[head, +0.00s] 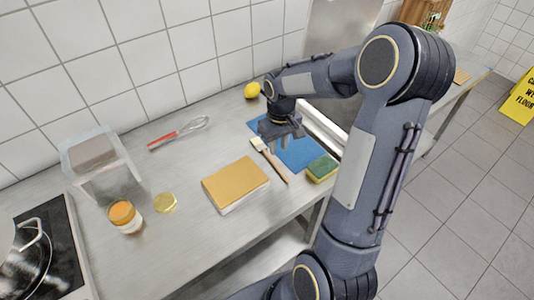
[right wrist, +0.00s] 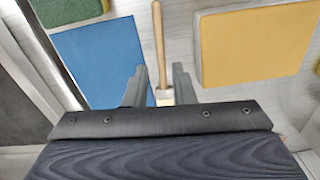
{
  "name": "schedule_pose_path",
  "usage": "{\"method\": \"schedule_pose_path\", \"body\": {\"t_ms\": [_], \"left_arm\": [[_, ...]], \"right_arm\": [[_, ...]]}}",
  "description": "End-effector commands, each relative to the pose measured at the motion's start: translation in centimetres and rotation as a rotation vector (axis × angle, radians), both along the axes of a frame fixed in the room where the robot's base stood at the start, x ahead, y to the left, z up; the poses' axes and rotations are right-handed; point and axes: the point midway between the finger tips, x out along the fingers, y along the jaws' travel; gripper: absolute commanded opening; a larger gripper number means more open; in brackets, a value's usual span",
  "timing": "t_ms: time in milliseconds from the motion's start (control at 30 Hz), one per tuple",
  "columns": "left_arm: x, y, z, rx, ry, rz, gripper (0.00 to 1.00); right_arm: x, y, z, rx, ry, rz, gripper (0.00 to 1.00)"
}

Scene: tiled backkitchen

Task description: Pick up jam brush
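The jam brush (head: 270,159) lies on the metal counter, with its pale bristle end toward the wall and its wooden handle toward the front edge. My right gripper (head: 284,142) is over its bristle end. In the right wrist view the brush (right wrist: 158,45) runs between the two fingers of the right gripper (right wrist: 159,82), with a gap on each side. The fingers are open. The bristle end is partly hidden by the gripper body in that view. My left gripper is not in view.
A blue cloth (head: 299,153) and green-yellow sponge (head: 322,168) lie right of the brush.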

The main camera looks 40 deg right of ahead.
Motion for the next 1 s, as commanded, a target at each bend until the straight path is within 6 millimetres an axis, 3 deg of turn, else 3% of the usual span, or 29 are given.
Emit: {"method": "schedule_pose_path", "body": {"t_ms": [667,967,1000], "left_arm": [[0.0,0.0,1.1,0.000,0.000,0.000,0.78],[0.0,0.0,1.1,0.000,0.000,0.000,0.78],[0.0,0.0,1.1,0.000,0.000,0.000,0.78]], "right_arm": [[-0.1,0.0,-7.9,-0.006,0.016,0.004,0.23],[-0.1,0.0,-8.5,-0.006,0.012,0.004,0.23],[-0.1,0.0,-8.5,-0.006,0.012,0.004,0.19]]}}
